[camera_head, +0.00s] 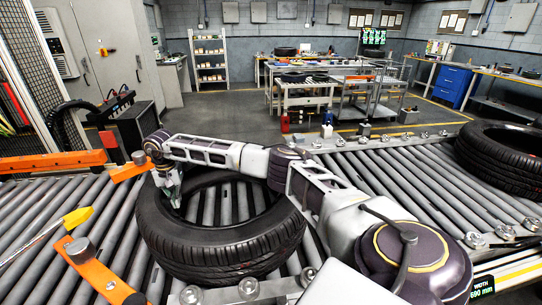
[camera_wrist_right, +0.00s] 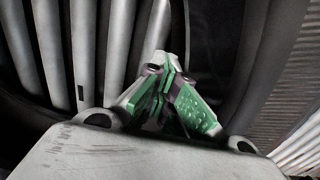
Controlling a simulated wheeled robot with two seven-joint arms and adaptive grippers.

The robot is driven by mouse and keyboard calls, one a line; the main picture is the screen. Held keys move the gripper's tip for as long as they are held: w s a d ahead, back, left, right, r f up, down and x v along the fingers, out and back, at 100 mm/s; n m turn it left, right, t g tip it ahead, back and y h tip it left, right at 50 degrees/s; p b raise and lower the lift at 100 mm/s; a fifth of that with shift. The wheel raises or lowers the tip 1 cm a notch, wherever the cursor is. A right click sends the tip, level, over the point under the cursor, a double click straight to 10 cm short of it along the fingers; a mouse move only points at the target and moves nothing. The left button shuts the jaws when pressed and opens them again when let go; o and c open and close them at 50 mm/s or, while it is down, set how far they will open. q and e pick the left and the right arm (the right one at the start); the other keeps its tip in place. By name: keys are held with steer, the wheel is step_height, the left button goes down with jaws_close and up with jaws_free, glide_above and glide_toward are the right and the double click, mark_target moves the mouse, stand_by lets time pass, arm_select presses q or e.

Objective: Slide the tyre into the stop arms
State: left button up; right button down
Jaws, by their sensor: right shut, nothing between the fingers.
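The black tyre (camera_head: 222,250) lies flat on the roller conveyor in the head view. Two orange stop arms with grey end cylinders are at its left, the far stop arm (camera_head: 128,172) and the near stop arm (camera_head: 95,275). The tyre's left side is close to both; I cannot tell whether it touches them. My right gripper (camera_head: 172,196) reaches down into the tyre's opening by its left inner wall. In the right wrist view, its green fingers (camera_wrist_right: 166,92) are together and empty, with dark tyre rubber (camera_wrist_right: 225,50) beside them. My left gripper is out of view.
A second tyre (camera_head: 505,160) lies on the conveyor at the far right. An orange bar (camera_head: 52,162) and a yellow-handled tool (camera_head: 78,217) are at the left. Grey rollers (camera_head: 395,180) between the tyres are bare. Workbenches (camera_head: 305,88) stand well behind.

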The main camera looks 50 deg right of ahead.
mark_target(163, 200)
steer(key=shift+w+a+b, duration=0.65)
steer(key=shift+w+a, duration=0.8)
steer(key=shift+a, duration=0.3)
steer(key=w+a+b, duration=0.2)
steer(key=w+a, duration=0.1)
steer(key=shift+w+a, duration=0.1)
steer(key=shift+a, duration=0.25)
stand_by(0.4)
steer(key=shift+a, duration=0.1)
